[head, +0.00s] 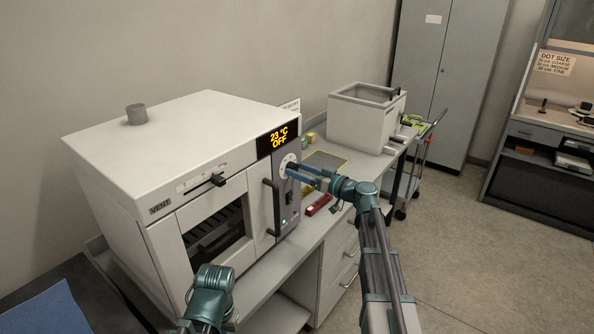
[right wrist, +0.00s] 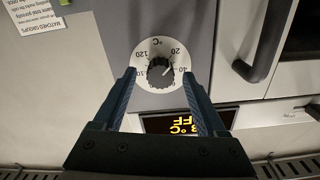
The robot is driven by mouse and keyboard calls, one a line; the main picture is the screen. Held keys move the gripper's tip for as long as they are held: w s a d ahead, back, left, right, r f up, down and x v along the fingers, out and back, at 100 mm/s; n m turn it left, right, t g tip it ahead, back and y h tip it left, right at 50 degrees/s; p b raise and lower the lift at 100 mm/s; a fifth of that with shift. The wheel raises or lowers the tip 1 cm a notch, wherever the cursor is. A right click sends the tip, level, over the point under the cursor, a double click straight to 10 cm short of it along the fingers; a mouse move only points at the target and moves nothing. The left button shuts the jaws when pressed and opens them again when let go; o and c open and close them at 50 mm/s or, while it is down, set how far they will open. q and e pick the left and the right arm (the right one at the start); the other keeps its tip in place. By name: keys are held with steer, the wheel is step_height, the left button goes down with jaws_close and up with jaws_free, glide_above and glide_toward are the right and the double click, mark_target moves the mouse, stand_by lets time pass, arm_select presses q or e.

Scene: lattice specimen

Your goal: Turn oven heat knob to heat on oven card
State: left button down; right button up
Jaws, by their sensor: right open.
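The white oven (head: 215,150) stands on the bench at left. Its amber display (head: 279,138) reads 23 °C OFF. The dark heat knob (right wrist: 161,73) sits on a white numbered dial (right wrist: 142,55), upside down in the right wrist view. A pale mark on the knob points toward the 20–40 side. My right gripper (right wrist: 159,74) is open, with one blue finger on either side of the knob; contact is not clear. A printed card (right wrist: 33,14) shows in the right wrist view; I cannot tell whether it is the oven card. My left arm shows at the bottom, but its fingers do not.
The oven door has a dark handle (head: 273,207). A red object (head: 318,205) lies on the bench (head: 300,236) below my right gripper. A pale open-topped tank (head: 366,118) stands farther along the bench. Open floor (head: 455,235) lies to the right.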

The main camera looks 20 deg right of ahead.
steer(key=shift+w+a, duration=0.45)
steer(key=shift+w, duration=0.05)
steer(key=shift+c, duration=0.2)
jaws_close()
